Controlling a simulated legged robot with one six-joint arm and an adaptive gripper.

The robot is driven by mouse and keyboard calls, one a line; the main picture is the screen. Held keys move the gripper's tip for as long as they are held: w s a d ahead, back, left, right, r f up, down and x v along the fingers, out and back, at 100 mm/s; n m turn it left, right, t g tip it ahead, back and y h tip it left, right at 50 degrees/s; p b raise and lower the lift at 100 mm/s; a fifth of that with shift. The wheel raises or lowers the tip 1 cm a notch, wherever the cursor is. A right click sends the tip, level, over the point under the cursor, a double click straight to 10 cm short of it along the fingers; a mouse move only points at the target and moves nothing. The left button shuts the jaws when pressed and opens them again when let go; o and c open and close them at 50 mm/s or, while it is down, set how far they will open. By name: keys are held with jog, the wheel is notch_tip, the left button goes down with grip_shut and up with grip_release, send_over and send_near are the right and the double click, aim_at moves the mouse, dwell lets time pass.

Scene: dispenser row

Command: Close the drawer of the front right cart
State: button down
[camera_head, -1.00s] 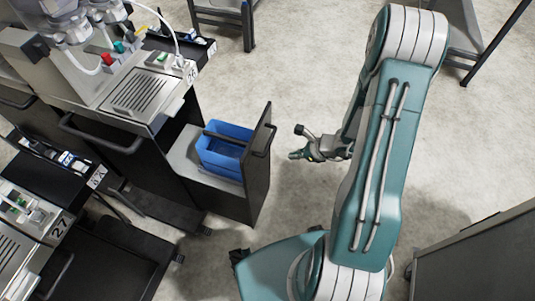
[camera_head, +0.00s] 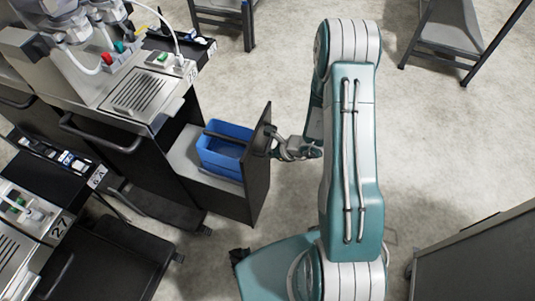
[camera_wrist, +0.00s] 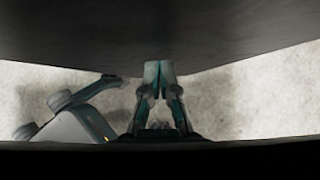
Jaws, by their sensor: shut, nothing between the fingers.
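The cart (camera_head: 140,105) stands at the left in the head view, with its drawer (camera_head: 187,160) pulled out to the right. A blue bin (camera_head: 225,148) sits inside the drawer. The drawer's dark front panel (camera_head: 259,180) carries a bar handle. My gripper (camera_head: 276,143) is at the outer face of that panel, near its upper part. In the wrist view the dark panel (camera_wrist: 150,35) fills the top, and my gripper (camera_wrist: 158,72) is shut and empty with its tips at the panel's edge. I cannot tell whether the tips touch it.
Another cart (camera_head: 35,215) stands at the lower left. A grey cabinet (camera_head: 480,255) is at the lower right. Grey stands are at the top (camera_head: 225,18) and upper right (camera_head: 450,35). The floor (camera_head: 430,140) to the right is clear.

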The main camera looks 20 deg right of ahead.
jog(key=shift+w+a, duration=0.1)
jog(key=w+a, duration=0.8)
jog(key=a, duration=0.4)
jog(key=w+a, duration=0.9)
jog(key=a, duration=0.2)
jog(key=shift+a, duration=0.35)
jog(key=shift+w+r, duration=0.1)
